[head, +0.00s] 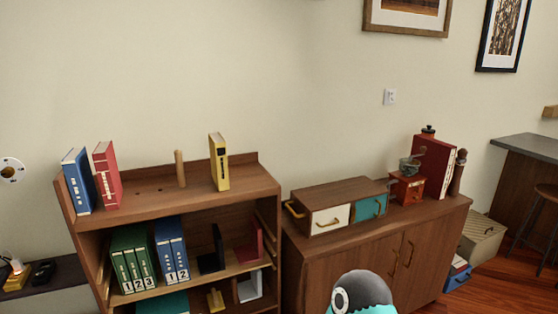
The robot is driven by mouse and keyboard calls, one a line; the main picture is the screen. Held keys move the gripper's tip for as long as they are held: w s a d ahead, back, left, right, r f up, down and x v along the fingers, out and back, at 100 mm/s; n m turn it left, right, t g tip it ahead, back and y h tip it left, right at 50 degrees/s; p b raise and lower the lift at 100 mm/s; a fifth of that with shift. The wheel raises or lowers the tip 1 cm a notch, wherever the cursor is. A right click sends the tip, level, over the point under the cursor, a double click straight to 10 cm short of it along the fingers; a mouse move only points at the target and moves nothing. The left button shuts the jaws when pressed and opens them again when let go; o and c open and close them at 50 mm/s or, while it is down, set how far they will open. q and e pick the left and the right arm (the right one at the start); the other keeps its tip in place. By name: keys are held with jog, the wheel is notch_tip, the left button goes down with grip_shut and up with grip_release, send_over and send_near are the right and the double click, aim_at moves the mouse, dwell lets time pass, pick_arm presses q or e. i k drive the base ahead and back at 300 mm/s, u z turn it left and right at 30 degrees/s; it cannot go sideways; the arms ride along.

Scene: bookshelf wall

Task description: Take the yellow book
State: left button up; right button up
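The yellow book (219,162) stands upright on the top board of the wooden bookshelf (160,214), toward its right end. Its spine with dark lettering faces forward, and its right side is open to the air. Nothing touches it that I can see. Neither of my grippers is in view.
A wooden peg (180,169) stands left of the yellow book. A blue book (77,182) and a red book (107,176) stand at the shelf's left end. Green binders (132,261) fill part of the lower level. A cabinet (372,262) with a small drawer box (338,205) stands right.

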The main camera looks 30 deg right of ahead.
aim_at(217, 144)
jog(key=u, duration=1.2)
jog(key=i, duration=0.1)
jog(key=z, duration=2.55)
jog(key=i, duration=1.15)
jog(key=u, duration=0.15)
